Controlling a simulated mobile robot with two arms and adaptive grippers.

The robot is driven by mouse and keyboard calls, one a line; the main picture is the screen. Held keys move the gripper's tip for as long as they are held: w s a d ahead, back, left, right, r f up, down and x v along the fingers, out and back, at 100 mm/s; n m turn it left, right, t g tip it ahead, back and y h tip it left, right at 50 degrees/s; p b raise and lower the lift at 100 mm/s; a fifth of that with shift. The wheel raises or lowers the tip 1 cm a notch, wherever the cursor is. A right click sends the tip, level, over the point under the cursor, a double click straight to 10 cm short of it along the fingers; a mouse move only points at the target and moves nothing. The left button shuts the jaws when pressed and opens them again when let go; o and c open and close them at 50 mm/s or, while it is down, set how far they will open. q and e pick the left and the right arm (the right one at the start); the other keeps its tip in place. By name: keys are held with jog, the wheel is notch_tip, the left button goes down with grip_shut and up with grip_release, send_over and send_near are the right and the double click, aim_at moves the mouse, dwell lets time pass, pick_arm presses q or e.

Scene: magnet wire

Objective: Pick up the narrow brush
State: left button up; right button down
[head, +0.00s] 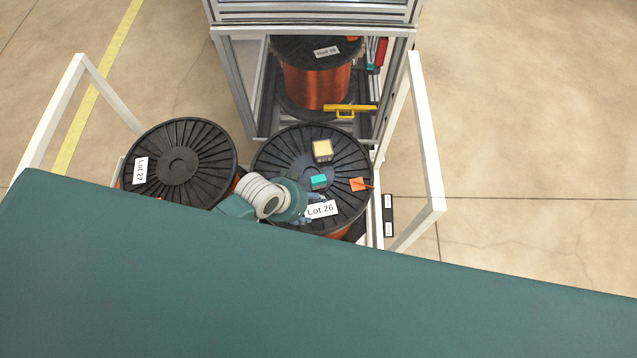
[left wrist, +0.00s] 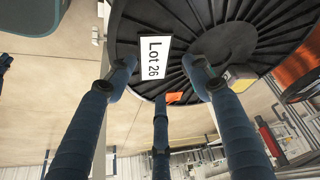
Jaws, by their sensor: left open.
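I cannot tell for sure which thing is the narrow brush. Small things lie on the black Lot 26 spool (head: 275,155): a yellow-topped block (head: 322,150), a teal block (head: 319,181) and a flat orange piece (head: 359,184) with a thin stem. My left gripper (head: 312,207) is open and empty over the spool's near side, by the Lot 26 label (head: 321,209). In the left wrist view my spread fingers (left wrist: 160,76) reach toward the spool flange, with the label (left wrist: 153,58) and the orange piece (left wrist: 175,97) between them. My right gripper is out of view.
Another black spool, Lot 27 (head: 178,160), stands to the left. A metal frame rack (head: 226,85) behind holds a copper-wire spool (head: 316,85) and a yellow tool (head: 350,108). White rails (head: 425,140) flank the spools. A large teal surface (head: 300,290) fills the foreground.

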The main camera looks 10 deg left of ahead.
aim_at(316, 181)
pick_arm(q)
jog(key=w+d+r+m+h+b, duration=0.1)
jog(key=w+d+r+m+b, duration=0.1)
jog(key=w+r+m, duration=0.3)
jog(key=w+a+r+m+g+b, duration=0.1)
jog(key=w+a+g, duration=0.15)
jog(key=a, duration=0.25)
jog(key=shift+t, duration=0.25)
jog(key=x, duration=0.4)
jog(key=shift+f, duration=0.25)
jog(key=x, duration=0.4)
jog(key=shift+d+f, duration=0.15)
jog(key=shift+f, duration=0.25)
jog(key=shift+d+f, duration=0.1)
jog(key=shift+f, duration=0.25)
jog(key=c, duration=1.2)
